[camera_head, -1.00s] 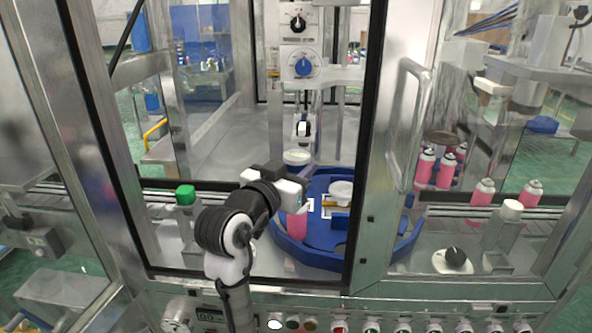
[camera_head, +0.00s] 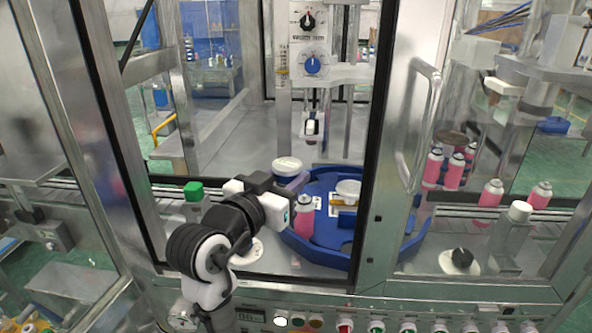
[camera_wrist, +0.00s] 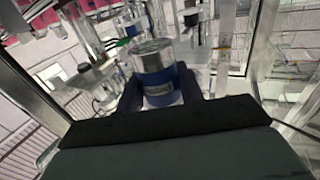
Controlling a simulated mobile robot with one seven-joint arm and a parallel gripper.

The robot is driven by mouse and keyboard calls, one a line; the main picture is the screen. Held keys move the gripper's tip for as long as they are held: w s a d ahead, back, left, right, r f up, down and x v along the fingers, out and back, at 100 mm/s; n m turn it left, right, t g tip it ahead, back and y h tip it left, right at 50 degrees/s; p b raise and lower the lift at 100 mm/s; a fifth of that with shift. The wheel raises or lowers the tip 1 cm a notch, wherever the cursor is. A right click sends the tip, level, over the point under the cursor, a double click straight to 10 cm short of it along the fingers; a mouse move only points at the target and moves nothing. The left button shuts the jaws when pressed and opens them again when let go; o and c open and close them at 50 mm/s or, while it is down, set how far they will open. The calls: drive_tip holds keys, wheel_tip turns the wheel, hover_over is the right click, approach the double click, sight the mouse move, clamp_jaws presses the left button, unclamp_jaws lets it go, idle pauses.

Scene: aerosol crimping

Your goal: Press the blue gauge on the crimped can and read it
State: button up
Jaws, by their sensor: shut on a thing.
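My gripper (camera_wrist: 160,90) is shut on the blue gauge (camera_wrist: 158,82), a short cylinder with a blue band, a silver top part and a small grey label or display. The display cannot be read here. In the head view my gripper (camera_head: 280,205) is inside the machine opening, partly over the pink can (camera_head: 305,222), and the gauge is hidden there. The pink can stands upright by the blue star wheel (camera_head: 328,250). Its upper part shows just right of my gripper. I cannot tell whether gauge and can touch.
A white round part (camera_head: 287,166) and another (camera_head: 348,190) are by the wheel. A green-capped post (camera_head: 194,192) stands left. Several pink cans (camera_head: 491,193) stand right. A door handle (camera_head: 420,125), metal frame posts and a button panel (camera_head: 375,326) bound the opening.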

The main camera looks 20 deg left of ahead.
drive_tip(key=s+a, duration=0.1)
drive_tip(key=s, duration=0.9)
drive_tip(key=shift+s+a, duration=0.35)
